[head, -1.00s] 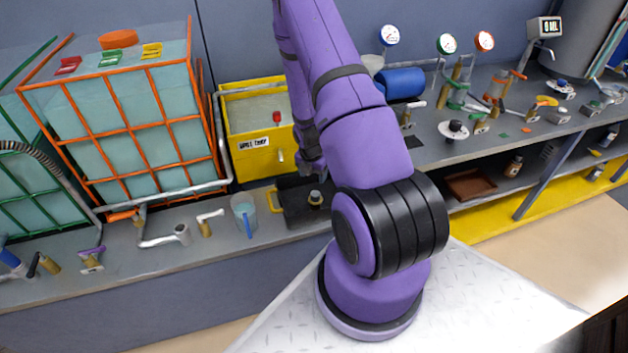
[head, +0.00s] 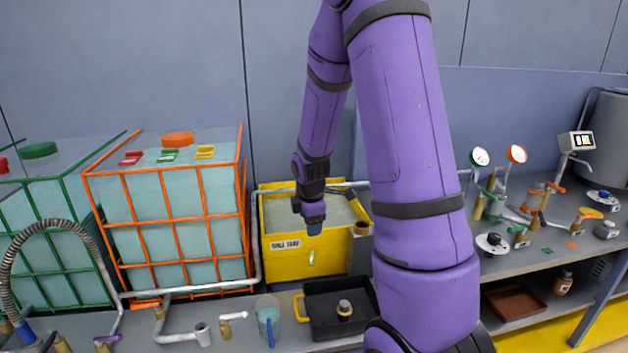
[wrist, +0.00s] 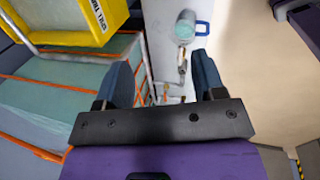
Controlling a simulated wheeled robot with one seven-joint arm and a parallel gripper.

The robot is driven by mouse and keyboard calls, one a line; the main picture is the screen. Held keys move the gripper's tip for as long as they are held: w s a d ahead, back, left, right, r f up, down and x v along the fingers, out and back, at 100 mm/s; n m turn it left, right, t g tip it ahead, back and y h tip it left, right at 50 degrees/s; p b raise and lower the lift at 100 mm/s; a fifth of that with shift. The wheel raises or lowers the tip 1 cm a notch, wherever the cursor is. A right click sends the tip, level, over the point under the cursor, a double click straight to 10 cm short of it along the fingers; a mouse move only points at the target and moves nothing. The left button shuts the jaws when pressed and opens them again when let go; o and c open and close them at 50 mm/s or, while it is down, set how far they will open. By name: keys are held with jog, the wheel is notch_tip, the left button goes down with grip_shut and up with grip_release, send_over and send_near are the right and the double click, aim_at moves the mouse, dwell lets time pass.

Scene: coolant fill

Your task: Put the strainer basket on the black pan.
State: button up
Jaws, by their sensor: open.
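The black pan (head: 318,329) lies on the bench below the yellow tank. It has a yellow handle on its left side. A small brass-coloured piece with a dark top (head: 344,311) stands upright in the pan. It looks like the strainer basket, but it is too small to be sure. My gripper (head: 314,229) points down in front of the yellow tank, above the pan and apart from it. In the wrist view my gripper (wrist: 163,78) is open, with nothing between its two blue fingers. The pan cannot be made out in the wrist view.
The yellow tank (head: 288,257) stands behind the pan, with a brass cup (head: 361,229) at its right front. A clear jug with a blue handle (head: 268,318) stands left of the pan. Orange-framed (head: 178,220) and green-framed tanks are further left. Gauges and fittings crowd the right bench.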

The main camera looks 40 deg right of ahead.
jog(key=s+a+r+m+t, duration=0.1)
jog(key=s+a+r+m, duration=0.15)
jog(key=r, duration=0.35)
jog(key=s+a+r+m, duration=0.1)
jog(key=a+r+m, duration=0.1)
jog(key=a+r, duration=0.25)
jog(key=s+a+r+m+t+y, duration=0.1)
jog(key=s+a+r+m, duration=0.3)
jog(key=s, duration=0.5)
jog(key=s+a+r+m+t, duration=0.1)
jog(key=s+a+r+m, duration=0.3)
jog(key=s+a+r, duration=0.3)
notch_tip(320, 180, up, 3)
jog(key=shift+s+a+r+y, duration=0.15)
jog(key=shift+s+a+y, duration=0.25)
jog(key=shift+s, duration=0.8)
